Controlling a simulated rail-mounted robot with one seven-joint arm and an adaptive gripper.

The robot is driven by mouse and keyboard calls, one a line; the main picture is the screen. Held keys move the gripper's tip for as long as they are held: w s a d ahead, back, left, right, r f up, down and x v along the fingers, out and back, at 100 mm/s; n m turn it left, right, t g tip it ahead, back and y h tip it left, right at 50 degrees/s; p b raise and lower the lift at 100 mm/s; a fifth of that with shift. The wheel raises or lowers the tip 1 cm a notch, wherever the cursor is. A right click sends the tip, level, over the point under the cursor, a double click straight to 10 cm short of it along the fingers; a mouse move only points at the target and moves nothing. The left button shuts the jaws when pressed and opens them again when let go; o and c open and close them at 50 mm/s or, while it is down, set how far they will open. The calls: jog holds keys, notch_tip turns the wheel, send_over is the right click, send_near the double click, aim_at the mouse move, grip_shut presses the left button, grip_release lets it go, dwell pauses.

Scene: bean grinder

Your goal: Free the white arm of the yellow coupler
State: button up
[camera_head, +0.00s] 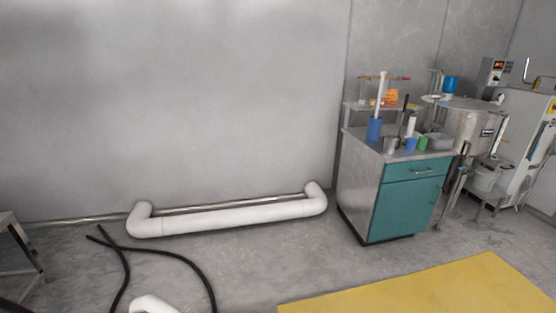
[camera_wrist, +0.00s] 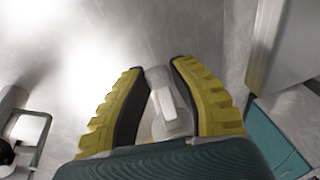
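In the wrist view my gripper (camera_wrist: 160,70) shows as two yellow ridged fingers with dark inner pads. The fingers lean together toward their tips, with a gap between them. A whitish piece (camera_wrist: 170,118) shows in that gap. I cannot tell whether the pads touch it or whether it lies beyond them. A dark teal rounded part fills the bottom of this view. I cannot make out a separate yellow coupler in either view. My gripper is not in the head view.
In the head view a teal cabinet (camera_head: 405,208) carries several containers, beside a steel vessel (camera_head: 470,122). A white pipe (camera_head: 230,217) runs along the wall. Black hoses (camera_head: 185,263) and a yellow mat (camera_head: 430,292) lie on the floor. A metal frame (camera_head: 18,245) stands left.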

jog(key=o, duration=0.3)
jog(key=shift+w+r, duration=0.1)
jog(key=shift+r, duration=0.05)
jog(key=shift+o, duration=0.2)
jog(key=p+v, duration=0.7)
jog(key=p, duration=0.2)
jog(key=shift+s+r, duration=0.2)
jog(key=shift+r, duration=0.15)
